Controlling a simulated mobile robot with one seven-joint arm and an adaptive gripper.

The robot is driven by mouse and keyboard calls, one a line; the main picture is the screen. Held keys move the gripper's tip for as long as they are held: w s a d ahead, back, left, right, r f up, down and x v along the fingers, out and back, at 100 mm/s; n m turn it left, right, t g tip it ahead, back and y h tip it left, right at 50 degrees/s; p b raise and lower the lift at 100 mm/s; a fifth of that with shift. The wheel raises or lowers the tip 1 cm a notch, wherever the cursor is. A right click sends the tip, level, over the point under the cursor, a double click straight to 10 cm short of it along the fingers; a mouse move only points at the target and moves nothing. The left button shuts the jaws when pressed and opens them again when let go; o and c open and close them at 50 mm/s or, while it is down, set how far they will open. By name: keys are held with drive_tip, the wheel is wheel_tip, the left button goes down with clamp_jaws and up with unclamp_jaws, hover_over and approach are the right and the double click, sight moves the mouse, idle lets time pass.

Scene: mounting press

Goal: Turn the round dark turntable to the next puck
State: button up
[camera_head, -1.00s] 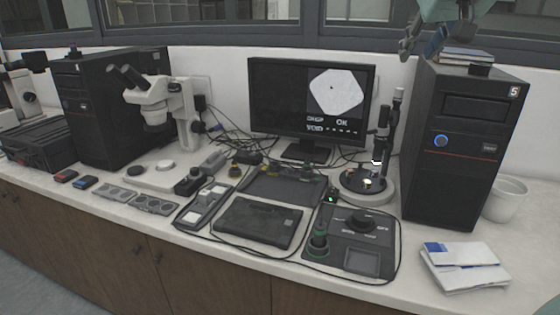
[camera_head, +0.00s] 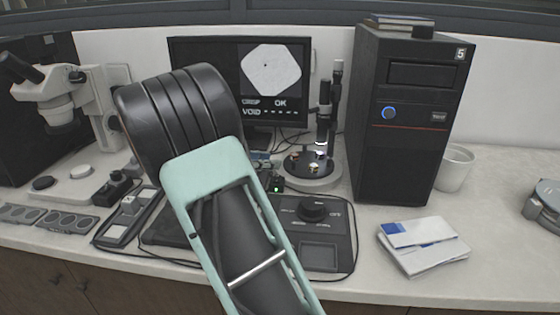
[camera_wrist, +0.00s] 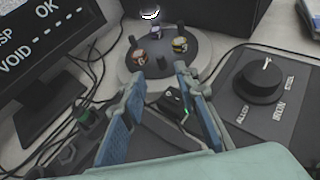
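The round dark turntable (camera_head: 301,168) sits on a pale round base under a thin upright microscope (camera_head: 325,112). Several small pucks stand on it. In the wrist view the turntable (camera_wrist: 167,62) is at top centre, with a puck at its left (camera_wrist: 141,57), one at its right (camera_wrist: 180,45) and one behind (camera_wrist: 155,31). A bright light shows at the back. My gripper (camera_wrist: 158,72) is open, its two blue fingers apart with nothing held. The fingertips point at the turntable's near edge; I cannot tell whether they touch. In the head view my arm mostly hides the gripper.
A control panel with a black knob (camera_wrist: 264,79) lies right of the gripper. A monitor (camera_wrist: 45,55) stands at left. In the head view a black computer tower (camera_head: 405,130) stands close right of the turntable, with papers (camera_head: 425,245) in front. Cables lie around the base.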

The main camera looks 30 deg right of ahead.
sight(294, 161)
drive_tip(key=b+x, duration=0.1)
drive_tip(key=x, duration=0.9)
drive_tip(key=shift+d+f+b, duration=0.1)
drive_tip(key=shift+d+b, duration=0.3)
clamp_jaws()
